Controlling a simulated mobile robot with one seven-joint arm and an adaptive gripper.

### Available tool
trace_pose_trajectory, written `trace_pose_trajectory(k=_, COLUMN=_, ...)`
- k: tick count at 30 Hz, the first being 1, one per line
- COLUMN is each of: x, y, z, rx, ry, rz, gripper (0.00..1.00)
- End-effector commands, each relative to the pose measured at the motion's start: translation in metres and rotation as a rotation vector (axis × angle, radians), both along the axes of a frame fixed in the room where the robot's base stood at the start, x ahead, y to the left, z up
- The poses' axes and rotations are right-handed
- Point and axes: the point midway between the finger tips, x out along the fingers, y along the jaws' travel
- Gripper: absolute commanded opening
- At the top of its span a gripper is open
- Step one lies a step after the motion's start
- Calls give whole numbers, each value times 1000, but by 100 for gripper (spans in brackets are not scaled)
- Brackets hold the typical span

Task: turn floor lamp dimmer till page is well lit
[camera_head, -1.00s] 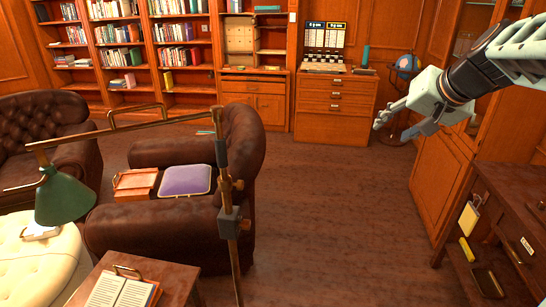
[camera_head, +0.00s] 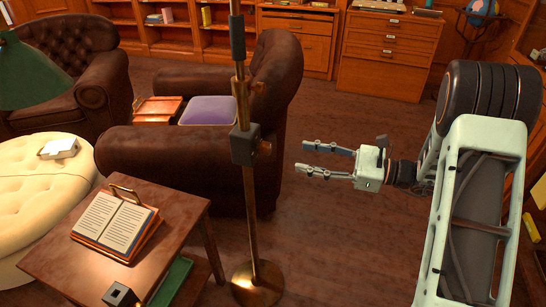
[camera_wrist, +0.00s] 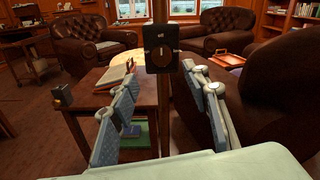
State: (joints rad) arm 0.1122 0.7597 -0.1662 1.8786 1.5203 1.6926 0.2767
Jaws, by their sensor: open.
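The floor lamp's brass pole (camera_head: 249,195) stands upright on a round base, with a green shade (camera_head: 38,72) at the upper left. In the wrist view the fingers (camera_wrist: 167,82) spread below and either side of the box. An open book (camera_head: 115,222) lies propped on the side table.
The wooden side table (camera_head: 185,205) stands left of the pole, with a small dark box (camera_head: 120,295) on its front corner. A brown leather armchair (camera_head: 165,155) is behind the pole. A cream ottoman (camera_head: 45,190) is at the left. Floor right of the pole is clear.

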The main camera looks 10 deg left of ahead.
Motion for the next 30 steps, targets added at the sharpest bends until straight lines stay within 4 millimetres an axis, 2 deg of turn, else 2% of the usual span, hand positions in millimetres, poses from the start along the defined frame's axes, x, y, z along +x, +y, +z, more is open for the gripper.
trace_pose_trajectory(k=4, x=2, y=5, z=-3, rx=40, ry=25, rz=-9, gripper=43)
trace_pose_trajectory(k=7, x=3, y=16, z=-2, rx=40, ry=24, rz=-7, gripper=43)
trace_pose_trajectory(k=15, x=9, y=67, z=-3, rx=37, ry=22, rz=-5, gripper=43)
trace_pose_trajectory(k=21, x=14, y=96, z=-3, rx=36, ry=20, rz=-8, gripper=43)
trace_pose_trajectory(k=30, x=17, y=107, z=-2, rx=36, ry=21, rz=-11, gripper=43)
